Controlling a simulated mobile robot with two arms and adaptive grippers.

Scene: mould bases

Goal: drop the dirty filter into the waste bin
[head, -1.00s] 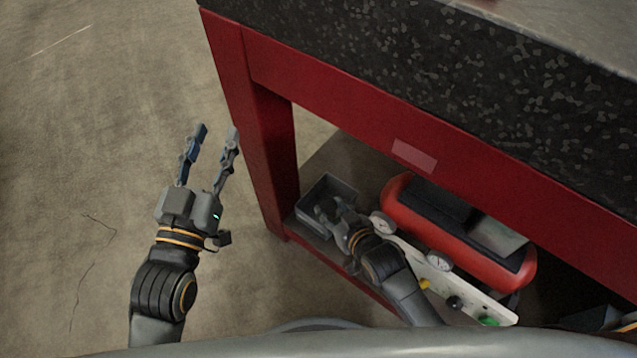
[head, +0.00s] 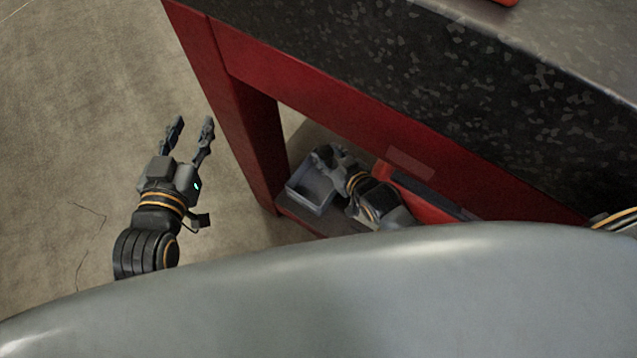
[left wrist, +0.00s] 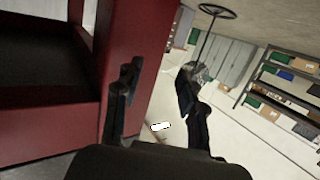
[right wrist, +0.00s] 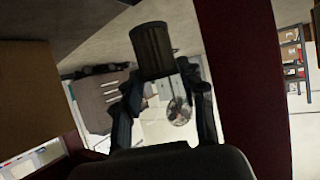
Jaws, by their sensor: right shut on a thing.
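In the right wrist view a dark, ribbed cylinder, the filter (right wrist: 152,50), sits at the fingertips of my right gripper (right wrist: 160,74), which is shut on it. In the head view my right gripper (head: 328,154) is low under the bench, at the far edge of a grey open box (head: 308,195); I cannot make out the filter there. Whether this box is the waste bin, I cannot tell. My left gripper (head: 190,130) is open and empty above the floor, left of the bench; its spread fingers also show in the left wrist view (left wrist: 158,85).
The red bench frame (head: 255,150) with a dark speckled top (head: 450,80) stands over the lower shelf. A red tank (head: 425,205) lies on that shelf, right of my right arm, partly hidden. My own grey body covers the lower picture. The floor at left is clear.

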